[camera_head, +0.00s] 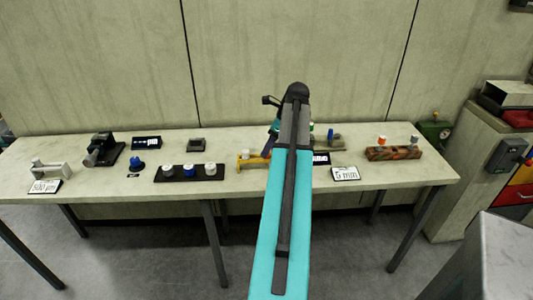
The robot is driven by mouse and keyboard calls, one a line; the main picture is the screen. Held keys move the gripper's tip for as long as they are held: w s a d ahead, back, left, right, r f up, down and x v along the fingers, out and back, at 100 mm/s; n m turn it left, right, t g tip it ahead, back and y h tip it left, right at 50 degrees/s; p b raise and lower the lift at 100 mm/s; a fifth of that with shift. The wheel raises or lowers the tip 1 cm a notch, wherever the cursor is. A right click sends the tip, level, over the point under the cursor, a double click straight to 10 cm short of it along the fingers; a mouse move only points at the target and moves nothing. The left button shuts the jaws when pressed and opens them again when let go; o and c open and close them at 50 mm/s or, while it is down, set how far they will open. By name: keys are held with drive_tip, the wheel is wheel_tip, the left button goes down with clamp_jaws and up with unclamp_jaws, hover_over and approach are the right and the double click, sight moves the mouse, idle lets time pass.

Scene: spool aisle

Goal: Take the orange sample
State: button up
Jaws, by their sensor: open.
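A small orange-topped piece with a whitish lower part (382,141), the only orange sample-like thing I see, stands on a reddish-brown, wood-patterned block (397,154) at the right of the table. A grey-white piece (414,141) stands on the same block, to its right. My teal and black arm rises from the bottom centre, left of the block. Its fingers are hidden behind the arm, so I cannot see my gripper or anything in it.
The long table (115,182) holds a black tray with white and blue pieces (189,173), a yellow bracket (250,161), a "5 mm" card (345,173) and a "500 µm" card (44,186). A wall stands behind. A grey cabinet (470,150) stands right.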

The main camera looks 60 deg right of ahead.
drive_tip(key=shift+w+f, duration=0.25)
drive_tip(key=shift+f, duration=0.45)
drive_tip(key=c, duration=1.1)
drive_tip(key=shift+r, duration=0.2)
drive_tip(key=shift+c, duration=0.2)
wheel_tip(320, 180, up, 10)
drive_tip(key=b, duration=0.1)
drive_tip(key=shift+f, duration=0.15)
drive_tip(key=shift+a, duration=0.1)
